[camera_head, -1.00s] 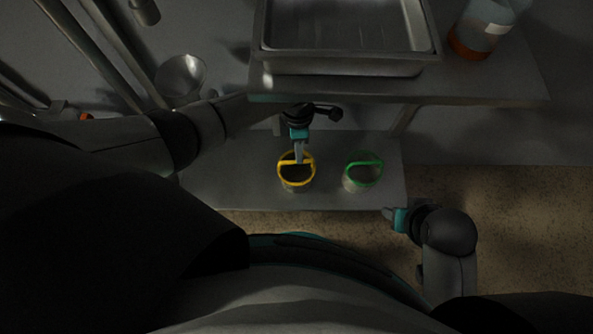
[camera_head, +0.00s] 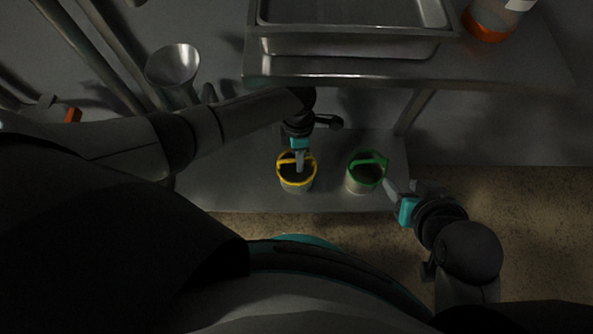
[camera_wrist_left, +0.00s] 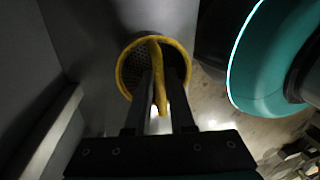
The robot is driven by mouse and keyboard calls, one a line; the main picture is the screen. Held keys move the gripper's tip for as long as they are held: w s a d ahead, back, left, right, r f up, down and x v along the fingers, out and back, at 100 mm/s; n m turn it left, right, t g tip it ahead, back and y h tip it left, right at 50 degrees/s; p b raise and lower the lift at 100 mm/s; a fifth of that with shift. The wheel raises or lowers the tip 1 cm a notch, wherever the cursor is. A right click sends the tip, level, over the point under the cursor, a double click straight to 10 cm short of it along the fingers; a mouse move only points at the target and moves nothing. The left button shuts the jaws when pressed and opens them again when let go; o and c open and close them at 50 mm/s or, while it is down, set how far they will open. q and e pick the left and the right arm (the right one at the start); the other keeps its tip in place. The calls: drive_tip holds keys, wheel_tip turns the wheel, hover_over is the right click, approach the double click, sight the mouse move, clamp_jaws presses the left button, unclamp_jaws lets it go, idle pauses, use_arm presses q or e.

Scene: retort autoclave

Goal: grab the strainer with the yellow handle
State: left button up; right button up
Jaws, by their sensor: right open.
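The strainer with the yellow handle (camera_head: 297,184) stands upright on the low shelf, with a yellow rim and a yellow handle arching over it. My left gripper (camera_head: 299,167) reaches down onto it from above. In the left wrist view, the fingers (camera_wrist_left: 160,92) stand close on both sides of the yellow handle (camera_wrist_left: 155,53), with a narrow gap filled by it at the tips; they look shut on it. The strainer's perforated wall shows inside the rim. My right gripper (camera_head: 389,190) is open and empty, beside the green-handled strainer (camera_head: 364,182).
The low grey shelf (camera_head: 230,185) carries both strainers. Above and behind it, a metal table (camera_head: 500,70) holds a steel tray (camera_head: 350,47) and an orange-bottomed bottle (camera_head: 487,31). A metal funnel-like piece (camera_head: 172,68) is at the left. Brown floor (camera_head: 530,215) is free at the right.

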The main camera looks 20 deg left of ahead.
use_arm(q)
drive_tip(key=shift+f, duration=0.2)
clamp_jaws()
idle(1.5)
